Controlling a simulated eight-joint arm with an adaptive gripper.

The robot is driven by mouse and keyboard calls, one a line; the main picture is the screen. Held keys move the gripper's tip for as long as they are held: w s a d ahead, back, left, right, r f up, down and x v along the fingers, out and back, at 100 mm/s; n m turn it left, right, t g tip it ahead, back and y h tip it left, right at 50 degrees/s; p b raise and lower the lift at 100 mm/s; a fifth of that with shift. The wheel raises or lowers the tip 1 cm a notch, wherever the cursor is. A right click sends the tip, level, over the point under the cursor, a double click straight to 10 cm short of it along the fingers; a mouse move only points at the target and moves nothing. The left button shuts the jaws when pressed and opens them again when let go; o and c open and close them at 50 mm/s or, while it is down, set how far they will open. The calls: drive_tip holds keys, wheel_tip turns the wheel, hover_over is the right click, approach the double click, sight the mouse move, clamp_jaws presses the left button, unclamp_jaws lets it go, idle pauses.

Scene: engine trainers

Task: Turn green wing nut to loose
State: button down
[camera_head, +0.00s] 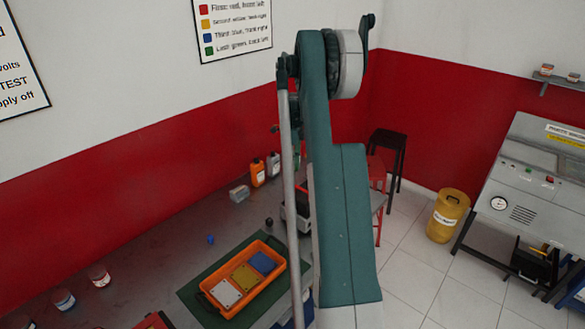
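I cannot make out a green wing nut in this view. My teal arm stands upright across the middle and hides part of the bench behind it. My gripper does not show clearly anywhere. A grey and dark device (303,216) with a red part is partly hidden behind the arm. A small blue object (210,239) and a small dark round object (269,222) lie on the bench; I cannot tell what they are.
An orange tray (217,311) holding white, yellow and blue pieces sits on a green mat (190,294) on the grey bench (160,250). Orange (257,173) and grey (273,164) bottles stand at the back. Jars stand at left. A yellow drum (447,216) and parts washer (530,190) stand at right.

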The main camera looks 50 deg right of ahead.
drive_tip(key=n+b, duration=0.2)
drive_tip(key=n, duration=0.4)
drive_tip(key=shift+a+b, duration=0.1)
drive_tip(key=shift+b, duration=0.2)
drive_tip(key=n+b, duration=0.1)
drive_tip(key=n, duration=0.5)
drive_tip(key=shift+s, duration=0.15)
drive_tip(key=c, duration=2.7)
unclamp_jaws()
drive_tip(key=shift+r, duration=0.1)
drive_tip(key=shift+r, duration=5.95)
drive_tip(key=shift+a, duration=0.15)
